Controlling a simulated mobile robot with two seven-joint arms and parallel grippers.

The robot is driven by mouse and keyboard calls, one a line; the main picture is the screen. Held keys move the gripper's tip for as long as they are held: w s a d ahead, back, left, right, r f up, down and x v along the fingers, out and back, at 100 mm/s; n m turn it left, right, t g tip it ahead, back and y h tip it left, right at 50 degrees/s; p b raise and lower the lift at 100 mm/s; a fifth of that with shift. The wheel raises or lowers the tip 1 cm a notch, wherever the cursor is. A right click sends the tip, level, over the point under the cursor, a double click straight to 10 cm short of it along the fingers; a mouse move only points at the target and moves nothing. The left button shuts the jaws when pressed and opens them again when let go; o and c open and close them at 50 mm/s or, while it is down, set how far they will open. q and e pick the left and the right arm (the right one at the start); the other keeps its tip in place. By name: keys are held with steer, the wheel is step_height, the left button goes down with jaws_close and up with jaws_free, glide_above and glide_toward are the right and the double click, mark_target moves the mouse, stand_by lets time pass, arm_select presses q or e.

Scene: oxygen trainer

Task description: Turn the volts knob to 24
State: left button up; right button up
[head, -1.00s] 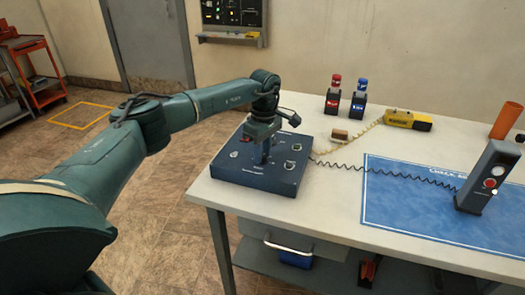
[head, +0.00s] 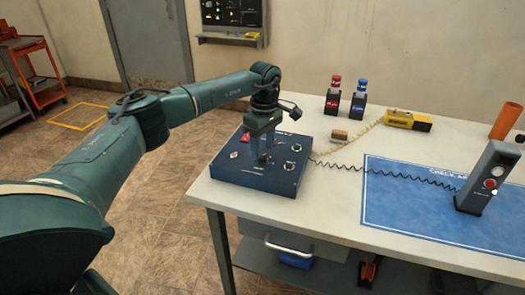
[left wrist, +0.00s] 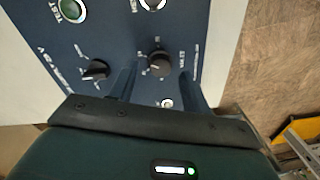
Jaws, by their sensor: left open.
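The blue control box (head: 232,173) sits at the left end of the white table in the head view. My left gripper (head: 265,157) points down over it, jaws open. In the left wrist view, a round dark knob (left wrist: 158,64) stands on the panel, with a small label reading roughly VOLTS on its right. I take it for the volts knob; its scale numbers are too small to read. The open fingers of my left gripper (left wrist: 158,85) lie to either side of it, and I cannot tell whether they touch it. My right gripper is not in view.
A second dark knob (left wrist: 95,70) is left of the fingers, and a green button (left wrist: 72,10) is farther up. A coiled cable (head: 400,174) runs from the box across the blue mat (head: 400,215) to a grey handset (head: 484,177). A yellow device (head: 408,119) lies behind.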

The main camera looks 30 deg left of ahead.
mark_target(264, 155)
arm_select(q)
step_height(264, 155, up, 11)
steer(key=shift+w, duration=0.25)
stand_by(0.5)
